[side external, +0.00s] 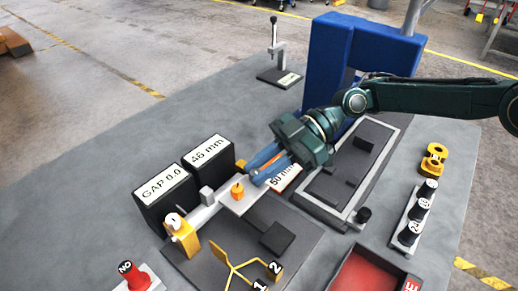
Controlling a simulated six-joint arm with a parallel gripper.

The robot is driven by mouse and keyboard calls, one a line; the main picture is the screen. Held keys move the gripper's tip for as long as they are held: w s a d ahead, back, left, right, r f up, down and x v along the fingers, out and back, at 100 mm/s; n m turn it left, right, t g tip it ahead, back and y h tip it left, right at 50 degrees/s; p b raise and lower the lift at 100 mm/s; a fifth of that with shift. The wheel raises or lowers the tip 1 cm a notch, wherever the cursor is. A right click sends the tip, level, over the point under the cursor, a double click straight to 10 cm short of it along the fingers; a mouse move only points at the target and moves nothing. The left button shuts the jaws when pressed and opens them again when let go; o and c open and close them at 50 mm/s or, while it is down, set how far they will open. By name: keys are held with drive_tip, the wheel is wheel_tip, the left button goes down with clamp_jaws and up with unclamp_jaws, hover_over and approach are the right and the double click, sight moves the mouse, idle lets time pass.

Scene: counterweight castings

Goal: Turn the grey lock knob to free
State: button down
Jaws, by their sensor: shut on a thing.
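My gripper (258,174) has blue fingers and is shut at the right end of the light rail assembly. The fingers hide most of what they hold; it appears to be the grey lock knob, but its shape and pointing direction cannot be made out. A white plate (238,207) lies just below and left of the fingertips. A small orange knob (237,191) stands on the plate, apart from the fingers. A small grey block (207,196) sits farther left along the rail.
Two black display boxes, GAP 0.0 (165,196) and 46 mm (211,160), stand behind the rail. A 50 mm label (285,179) is partly covered by my gripper. A blue frame (335,60) rises behind. A yellow fork (232,265), red tray (352,280) and black knobs (419,207) lie in front and right.

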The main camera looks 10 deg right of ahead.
sight(258, 171)
idle(0.4)
drive_tip(key=c, duration=1.3)
unclamp_jaws()
drive_tip(key=shift+w+d+r, duration=0.2)
drive_tip(key=shift+d+r, duration=0.05)
drive_tip(key=shift+d, duration=0.2)
drive_tip(key=shift+v, duration=1)
wheel_tip(258, 171, up, 7)
drive_tip(key=shift+f, duration=0.1)
drive_tip(key=shift+c, duration=0.2)
